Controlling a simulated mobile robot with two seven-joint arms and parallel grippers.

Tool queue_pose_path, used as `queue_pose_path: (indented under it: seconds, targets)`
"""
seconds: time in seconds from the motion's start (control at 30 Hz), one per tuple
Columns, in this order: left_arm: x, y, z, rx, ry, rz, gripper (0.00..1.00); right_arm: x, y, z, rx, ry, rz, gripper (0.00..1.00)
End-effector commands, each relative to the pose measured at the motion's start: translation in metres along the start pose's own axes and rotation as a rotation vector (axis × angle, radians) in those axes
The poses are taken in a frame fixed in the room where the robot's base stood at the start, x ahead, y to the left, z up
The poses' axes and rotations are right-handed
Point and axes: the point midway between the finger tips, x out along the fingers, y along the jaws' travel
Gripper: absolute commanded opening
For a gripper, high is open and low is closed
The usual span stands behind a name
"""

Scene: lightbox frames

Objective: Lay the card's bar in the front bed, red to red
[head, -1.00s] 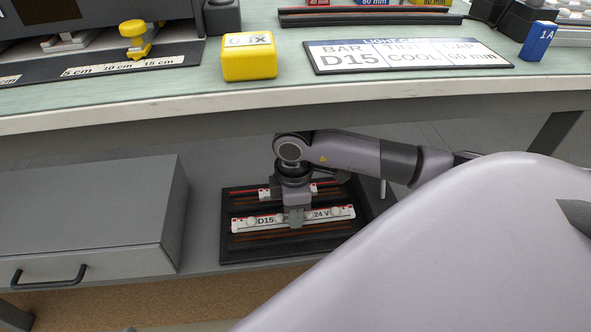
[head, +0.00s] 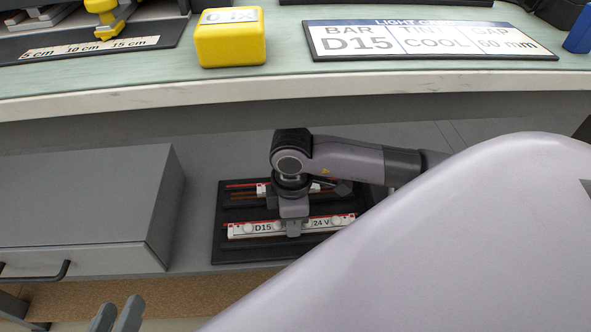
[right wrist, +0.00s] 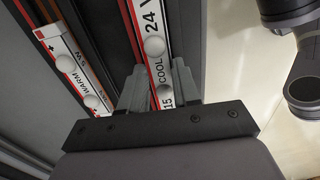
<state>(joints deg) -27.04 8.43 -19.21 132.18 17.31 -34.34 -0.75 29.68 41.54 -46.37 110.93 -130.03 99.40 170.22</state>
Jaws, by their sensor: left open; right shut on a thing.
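The white D15, 24 V, COOL bar (head: 263,227) is held by my right gripper (head: 293,230), which is shut around its middle. The bar is over the front bed of the black tray (head: 228,256), roughly parallel to it; I cannot tell whether it is fully seated. In the right wrist view a red line runs along one long edge of the bar (right wrist: 153,46). The light card (head: 430,38) on the bench reads BAR D15, TINT COOL, 60 mm. My left gripper (head: 117,316) is open and empty at the lower left.
A WARM bar (right wrist: 75,65) lies in a bed behind, beside a red strip. A grey drawer box (head: 80,205) stands left of the tray. The bench edge (head: 300,92) overhangs behind. A yellow block (head: 230,45) sits on the bench.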

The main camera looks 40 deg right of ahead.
Motion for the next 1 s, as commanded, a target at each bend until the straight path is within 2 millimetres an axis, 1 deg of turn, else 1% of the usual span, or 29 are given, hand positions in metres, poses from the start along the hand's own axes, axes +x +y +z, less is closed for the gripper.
queue_pose_path:
  seconds: [0.23, 0.47, 0.5, 0.57, 0.87, 0.97, 1.0]
  targets:
    - [-0.002, -0.002, -0.001, 0.014, 0.003, -0.003, 0.43, 0.001, -0.002, -0.001, 0.001, 0.001, 0.000, 0.00]
    - [-0.003, -0.003, 0.004, 0.014, -0.004, -0.007, 0.43, 0.004, -0.002, -0.001, 0.001, 0.001, 0.000, 0.00]
    - [-0.004, -0.004, 0.004, 0.016, -0.004, -0.009, 0.43, 0.004, -0.002, -0.001, 0.001, 0.001, 0.000, 0.38]
    - [-0.004, -0.004, 0.004, 0.016, -0.004, -0.009, 0.43, 0.004, -0.002, -0.001, 0.001, 0.001, 0.000, 0.57]
    - [-0.004, -0.003, 0.003, 0.014, -0.003, -0.009, 0.43, 0.002, -0.002, -0.001, 0.001, 0.001, 0.001, 0.57]
    - [-0.004, -0.001, 0.000, 0.002, -0.007, -0.004, 0.43, -0.007, -0.001, -0.001, 0.001, 0.002, 0.001, 0.57]
    - [-0.005, 0.001, -0.001, -0.006, -0.013, -0.001, 0.43, -0.013, -0.001, -0.001, 0.001, 0.002, 0.002, 0.57]
